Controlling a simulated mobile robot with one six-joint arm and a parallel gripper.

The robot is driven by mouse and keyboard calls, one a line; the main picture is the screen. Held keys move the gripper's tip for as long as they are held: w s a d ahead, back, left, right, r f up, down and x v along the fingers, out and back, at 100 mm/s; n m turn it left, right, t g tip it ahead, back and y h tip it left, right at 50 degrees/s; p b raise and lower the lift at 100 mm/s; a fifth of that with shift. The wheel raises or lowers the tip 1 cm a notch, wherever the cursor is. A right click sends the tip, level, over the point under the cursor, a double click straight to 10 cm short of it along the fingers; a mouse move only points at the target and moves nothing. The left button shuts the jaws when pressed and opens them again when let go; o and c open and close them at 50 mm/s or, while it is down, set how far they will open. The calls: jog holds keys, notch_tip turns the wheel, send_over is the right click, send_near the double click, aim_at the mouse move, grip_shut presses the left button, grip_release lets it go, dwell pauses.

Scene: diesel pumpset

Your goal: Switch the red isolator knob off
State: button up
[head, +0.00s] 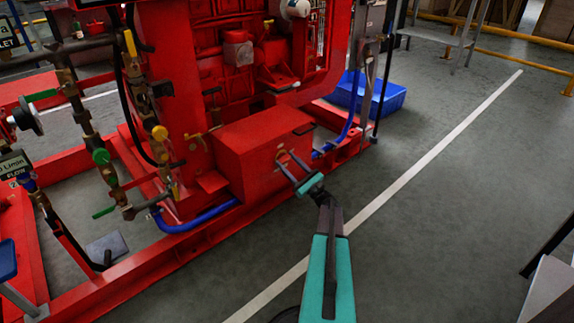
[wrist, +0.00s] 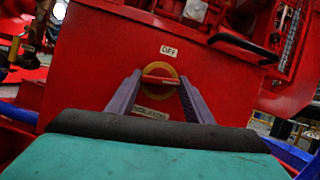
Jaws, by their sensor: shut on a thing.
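The red isolator knob (wrist: 161,80) is a red bar lying about level across a yellow ring on the front of a red box (head: 250,155). A white label reading OFF (wrist: 169,51) is above it, and a second, blurred label (wrist: 150,113) is below it. My gripper (wrist: 160,76) reaches the box face, with one finger at each end of the bar, shut on the knob. In the head view my gripper (head: 287,157) meets the front of the box, and the knob is too small to make out there.
A black handle (wrist: 243,46) juts out to the right of the knob. Blue hoses (head: 205,217) run low beside the box. Pipes with coloured valve handles (head: 101,156) stand at the left. A blue tray (head: 372,96) lies behind. The grey floor (head: 430,200) at the right is clear.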

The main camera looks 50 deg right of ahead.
jog(key=n+y, duration=0.1)
jog(key=n, duration=0.2)
jog(key=n+g+y, duration=0.1)
jog(key=n+y, duration=0.1)
jog(key=n, duration=0.2)
jog(key=n+g+y, duration=0.1)
jog(key=n+y, duration=0.1)
jog(key=n, duration=0.2)
jog(key=shift+w+d+r, duration=0.2)
jog(key=n, duration=0.2)
jog(key=n+g, duration=0.1)
jog(key=n, duration=0.1)
jog(key=shift+r+g+y+p, duration=0.1)
jog(key=shift+g+y+p, duration=0.2)
jog(key=shift+y, duration=0.1)
jog(key=shift+r+n+g, duration=0.1)
jog(key=shift+n+g, duration=0.7)
jog(key=shift+n, duration=1.2)
jog(key=o, duration=1.1)
jog(key=shift+c, duration=0.2)
jog(key=shift+s+d, duration=0.1)
